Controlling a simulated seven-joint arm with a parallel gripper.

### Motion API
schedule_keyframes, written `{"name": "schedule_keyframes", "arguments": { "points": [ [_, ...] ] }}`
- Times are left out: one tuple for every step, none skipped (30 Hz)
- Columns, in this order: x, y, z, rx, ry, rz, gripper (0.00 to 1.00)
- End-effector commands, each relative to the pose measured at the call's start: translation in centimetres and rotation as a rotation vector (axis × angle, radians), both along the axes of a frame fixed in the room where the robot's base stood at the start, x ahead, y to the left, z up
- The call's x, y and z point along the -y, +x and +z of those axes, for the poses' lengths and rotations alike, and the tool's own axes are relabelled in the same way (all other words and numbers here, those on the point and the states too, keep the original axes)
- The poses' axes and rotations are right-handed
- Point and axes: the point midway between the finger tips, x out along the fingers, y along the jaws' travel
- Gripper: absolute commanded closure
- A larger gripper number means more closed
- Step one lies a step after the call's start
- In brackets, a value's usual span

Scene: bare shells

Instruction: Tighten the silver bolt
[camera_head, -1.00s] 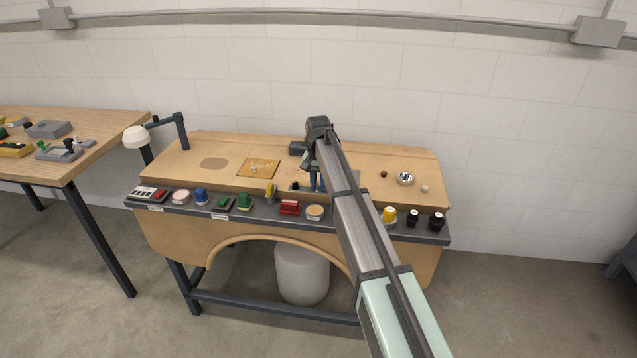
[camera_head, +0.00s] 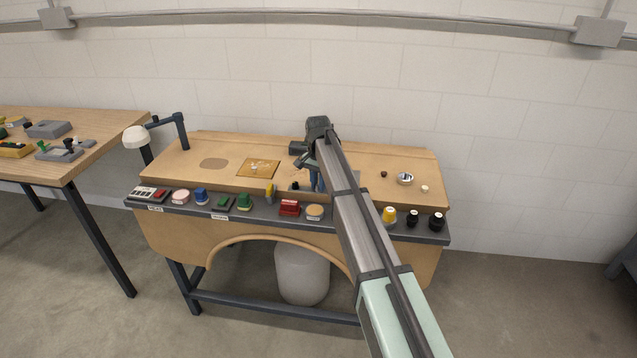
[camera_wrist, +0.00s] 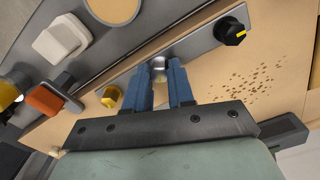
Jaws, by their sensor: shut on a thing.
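The silver bolt (camera_wrist: 159,62) is a small shiny round head on a long grey metal plate (camera_wrist: 200,45) in the wrist view. My gripper (camera_wrist: 160,70) has two blue fingers. They are shut on the bolt, one on each side, and cover part of it. In the head view my gripper (camera_head: 317,182) reaches down to the plate at the middle of the bench, and the bolt is hidden there.
An orange block (camera_wrist: 45,98) and a white button (camera_wrist: 62,40) lie beyond. The bench's front ledge (camera_head: 265,208) holds several coloured controls. A round metal dish (camera_head: 405,179) stands right.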

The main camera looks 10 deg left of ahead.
Motion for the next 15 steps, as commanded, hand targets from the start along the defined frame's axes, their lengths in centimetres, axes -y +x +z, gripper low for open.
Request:
{"name": "schedule_keyframes", "arguments": {
  "points": [
    [-0.02,0.04,0.05,0.001,0.001,0.0,1.0],
    [-0.02,0.04,0.05,0.001,0.001,0.0,1.0],
    [-0.02,0.04,0.05,0.001,0.001,0.0,0.74],
    [-0.02,0.04,0.05,0.001,0.001,0.0,0.71],
    [-0.02,0.04,0.04,0.001,0.001,0.0,0.68],
    [-0.02,0.03,0.04,0.001,0.0,0.001,0.65],
    [-0.01,0.03,0.03,0.001,0.0,0.001,0.62],
    [-0.01,0.03,0.03,0.001,0.0,0.001,0.59],
    [-0.01,0.02,0.03,0.001,0.0,0.001,0.55],
    [-0.01,0.03,0.03,0.0,0.0,0.001,0.52],
    [-0.01,0.01,0.02,0.0,0.0,0.001,0.51],
    [-0.01,0.01,0.02,0.0,0.0,0.001,0.51],
    [-0.01,0.01,0.02,0.0,0.0,0.001,0.51],
    [-0.01,0.0,0.01,0.0,0.0,0.001,0.51],
    [-0.01,0.0,0.01,0.0,0.0,0.001,0.51]
  ]
}}
